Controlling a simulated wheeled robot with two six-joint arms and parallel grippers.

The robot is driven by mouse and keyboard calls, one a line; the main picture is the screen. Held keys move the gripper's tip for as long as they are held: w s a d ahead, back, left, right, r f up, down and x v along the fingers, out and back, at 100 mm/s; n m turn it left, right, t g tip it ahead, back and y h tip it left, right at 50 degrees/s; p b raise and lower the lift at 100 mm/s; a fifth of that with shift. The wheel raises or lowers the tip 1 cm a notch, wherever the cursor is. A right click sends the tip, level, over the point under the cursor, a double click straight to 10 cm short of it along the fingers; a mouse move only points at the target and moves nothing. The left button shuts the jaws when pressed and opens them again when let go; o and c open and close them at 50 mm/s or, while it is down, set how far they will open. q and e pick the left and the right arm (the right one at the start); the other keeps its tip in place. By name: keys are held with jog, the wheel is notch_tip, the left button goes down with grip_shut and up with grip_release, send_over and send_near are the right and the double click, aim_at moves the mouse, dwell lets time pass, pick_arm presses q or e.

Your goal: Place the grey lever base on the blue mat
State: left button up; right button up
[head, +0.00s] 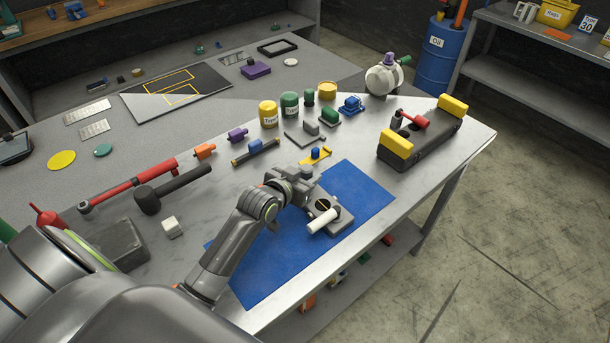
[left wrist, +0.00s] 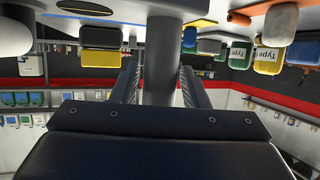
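The grey lever base (head: 345,217) is over the right part of the blue mat (head: 363,190) and looks to rest on it. A pale cylinder (head: 323,221) sticks out from it toward the lower left. My left gripper (head: 313,194) reaches in at its upper left side and partly hides it. In the left wrist view, a grey post (left wrist: 161,55) stands between the two fingers, with narrow gaps beside it, so the gripper looks slightly open around it. Contact at the fingertips is hard to see. My right gripper is not in view.
A dark toolbox (head: 425,140) with yellow ends stands right of the mat. A yellow part (head: 315,156) and a blue-topped bar (head: 256,151) lie behind the mat. The mat's front part is clear.

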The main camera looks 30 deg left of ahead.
pick_arm(q)
jog(key=shift+o, duration=0.9)
jog(key=shift+r, duration=0.25)
jog(key=shift+s, duration=0.3)
jog(key=b+v, duration=0.1)
jog(key=v, duration=1)
jog(key=shift+s, duration=0.2)
